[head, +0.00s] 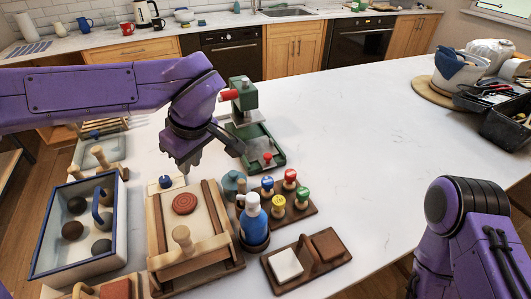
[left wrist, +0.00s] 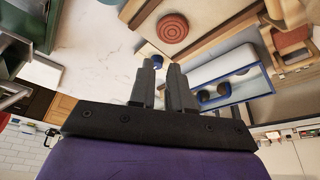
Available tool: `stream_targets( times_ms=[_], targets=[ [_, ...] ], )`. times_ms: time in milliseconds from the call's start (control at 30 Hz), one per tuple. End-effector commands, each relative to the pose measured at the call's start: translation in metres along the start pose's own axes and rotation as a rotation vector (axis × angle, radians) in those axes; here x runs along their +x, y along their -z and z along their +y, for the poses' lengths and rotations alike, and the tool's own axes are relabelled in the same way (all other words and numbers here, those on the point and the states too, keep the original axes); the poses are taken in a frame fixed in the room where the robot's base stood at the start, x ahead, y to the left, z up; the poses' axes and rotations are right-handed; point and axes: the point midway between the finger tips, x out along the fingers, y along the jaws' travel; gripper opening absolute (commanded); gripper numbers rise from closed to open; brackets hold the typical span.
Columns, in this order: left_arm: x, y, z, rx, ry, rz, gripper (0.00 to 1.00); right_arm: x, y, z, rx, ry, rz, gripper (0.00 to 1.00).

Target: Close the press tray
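The green press (head: 244,95) with a red-ended handle stands near the table's middle. Its green tray (head: 277,163) sticks out in front of it, with a small red knob (head: 267,156) at its near end. My left gripper (head: 187,170) points down to the left of the tray, apart from it. In the left wrist view its two fingers (left wrist: 164,85) have a narrow empty gap between them. A green edge at that view's upper left may be part of the press. My right arm (head: 466,235) shows at the right, but its gripper is out of frame.
A wooden board with a round terracotta disc (head: 184,203) lies below my left gripper. A blue-rimmed box (head: 52,262) is at the left. A blue-white bottle (head: 252,225) and colored stamps (head: 279,203) stand near the tray. The table's right middle is clear.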

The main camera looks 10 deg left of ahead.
Motion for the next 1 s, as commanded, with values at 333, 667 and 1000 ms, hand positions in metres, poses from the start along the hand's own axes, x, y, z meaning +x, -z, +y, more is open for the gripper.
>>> stream_targets(
  times_ms=[333,667,1000],
  targets=[
    [-0.039,-0.120,0.145,-0.628,-0.071,0.227,0.00,-0.018,0.007,0.002,0.000,0.000,0.000,0.43],
    [-0.028,-0.160,0.163,-0.745,-0.115,0.233,0.00,-0.022,0.009,0.002,0.000,0.000,0.000,0.43],
    [0.041,-0.141,0.164,-0.742,-0.113,0.234,0.00,-0.037,0.015,0.003,0.000,0.000,0.000,0.43]
  ],
)
